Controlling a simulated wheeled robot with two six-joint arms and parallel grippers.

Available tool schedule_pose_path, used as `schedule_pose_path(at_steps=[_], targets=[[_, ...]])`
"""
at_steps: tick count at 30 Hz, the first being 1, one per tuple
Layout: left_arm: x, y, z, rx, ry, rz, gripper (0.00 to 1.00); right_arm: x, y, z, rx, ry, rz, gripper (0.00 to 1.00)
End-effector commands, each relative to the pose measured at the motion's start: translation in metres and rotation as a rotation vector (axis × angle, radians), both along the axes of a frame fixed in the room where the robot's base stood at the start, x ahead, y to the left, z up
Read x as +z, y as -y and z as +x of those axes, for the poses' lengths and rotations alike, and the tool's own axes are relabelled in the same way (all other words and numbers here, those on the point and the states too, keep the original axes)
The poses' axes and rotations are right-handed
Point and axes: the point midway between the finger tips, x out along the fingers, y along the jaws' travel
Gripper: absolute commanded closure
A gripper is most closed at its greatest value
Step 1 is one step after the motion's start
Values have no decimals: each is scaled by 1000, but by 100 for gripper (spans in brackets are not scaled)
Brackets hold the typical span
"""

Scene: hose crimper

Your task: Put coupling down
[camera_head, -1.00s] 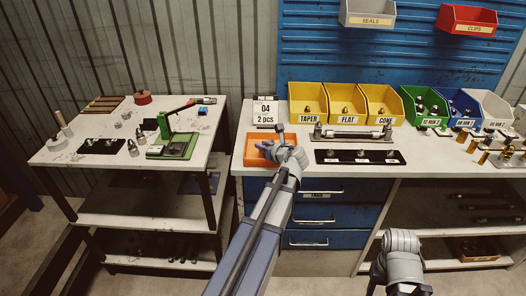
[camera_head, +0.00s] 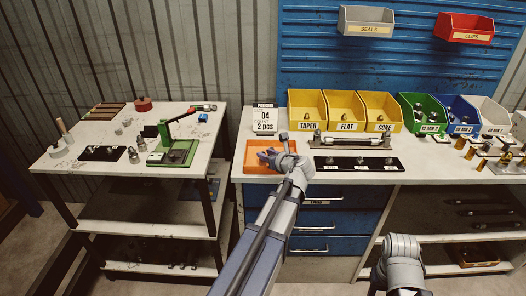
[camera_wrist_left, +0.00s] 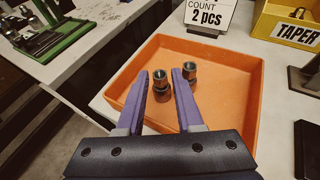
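The orange tray (camera_head: 252,164) lies at the left end of the workbench; it fills the middle of the left wrist view (camera_wrist_left: 232,112). Two metal couplings stand upright in it: a near coupling (camera_wrist_left: 160,84) and a far coupling (camera_wrist_left: 190,70), partly covered by a finger. My left gripper (camera_head: 274,149) is over the tray. In the left wrist view its purple fingers (camera_wrist_left: 160,78) are apart, on either side of the near coupling, with narrow gaps seeming to show. My right arm's wrist shows at the bottom right of the head view; its fingers are out of view.
A "04, 2 pcs" card (camera_head: 265,120) stands behind the tray. Yellow bins (camera_head: 347,126) stand at the back. A black mat (camera_head: 358,164) with small parts lies right of the tray. A side table (camera_head: 95,175) holds a green press (camera_head: 176,153).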

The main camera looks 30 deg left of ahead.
Motion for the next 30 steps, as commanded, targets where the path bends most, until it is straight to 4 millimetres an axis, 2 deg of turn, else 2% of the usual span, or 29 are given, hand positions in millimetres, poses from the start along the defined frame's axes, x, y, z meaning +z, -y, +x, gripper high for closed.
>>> schedule_pose_path(at_steps=[1, 6, 12, 18, 26, 30], targets=[[9, 11, -8, -3, -1, 1, 64, 9, 0, 0, 0, 0, 0, 50], [23, 39, -23, -4, 0, 1, 64, 22, 0, 0, 0, 0, 0, 50], [32, 63, -35, -2, 0, 0, 64, 32, 0, 0, 0, 0, 0, 50], [36, 73, -40, 0, 0, 1, 64, 35, 0, 0, 0, 0, 0, 50], [35, 74, -40, 0, 0, 1, 64, 35, 0, 0, 0, 0, 0, 50], [29, 83, -44, 25, 38, -57, 64, 35, 0, 0, 0, 0, 0, 50]])
